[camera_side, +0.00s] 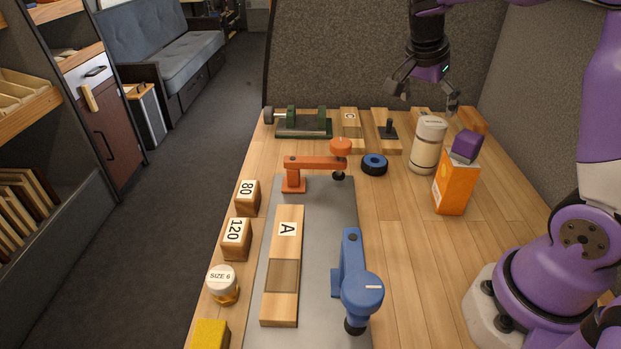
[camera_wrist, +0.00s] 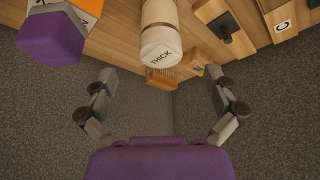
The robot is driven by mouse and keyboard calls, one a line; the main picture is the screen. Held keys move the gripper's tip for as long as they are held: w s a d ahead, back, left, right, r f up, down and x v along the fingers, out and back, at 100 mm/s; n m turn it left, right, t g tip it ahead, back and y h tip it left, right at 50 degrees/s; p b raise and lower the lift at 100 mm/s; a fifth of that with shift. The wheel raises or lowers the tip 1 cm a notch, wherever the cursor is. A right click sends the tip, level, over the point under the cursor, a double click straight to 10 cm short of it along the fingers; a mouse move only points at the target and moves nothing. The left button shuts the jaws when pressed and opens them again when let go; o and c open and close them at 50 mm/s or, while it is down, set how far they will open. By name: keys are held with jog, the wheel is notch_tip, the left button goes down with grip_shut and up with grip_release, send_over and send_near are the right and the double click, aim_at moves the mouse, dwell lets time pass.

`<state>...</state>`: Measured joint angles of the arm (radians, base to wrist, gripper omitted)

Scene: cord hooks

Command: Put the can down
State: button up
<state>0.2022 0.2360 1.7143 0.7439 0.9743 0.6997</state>
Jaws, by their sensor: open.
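A white and beige cylindrical can (camera_side: 427,145) stands upright on the wooden bench top, left of an orange container. In the wrist view the can (camera_wrist: 160,28) shows its white top with a label that seems to read "THICK". My gripper (camera_side: 424,97) is open and empty, raised above and behind the can. In the wrist view the gripper's fingers (camera_wrist: 160,78) are spread wide, with the can beyond them and apart from both.
The orange container (camera_side: 454,187) with a purple cap stands right of the can. Grey walls close the back and right.

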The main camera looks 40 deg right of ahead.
jog(key=s+a+r+n+t+y, duration=0.1)
jog(key=s+a+n, duration=0.3)
jog(key=a+n, duration=0.4)
jog(key=s+a+r+n+t+y, duration=0.1)
jog(key=s+a+n+t+y, duration=0.2)
jog(key=a+n, duration=0.6)
jog(key=shift+s+n+t+y, duration=0.3)
jog(key=shift+s+n+t, duration=0.2)
jog(key=shift+s+t, duration=0.45)
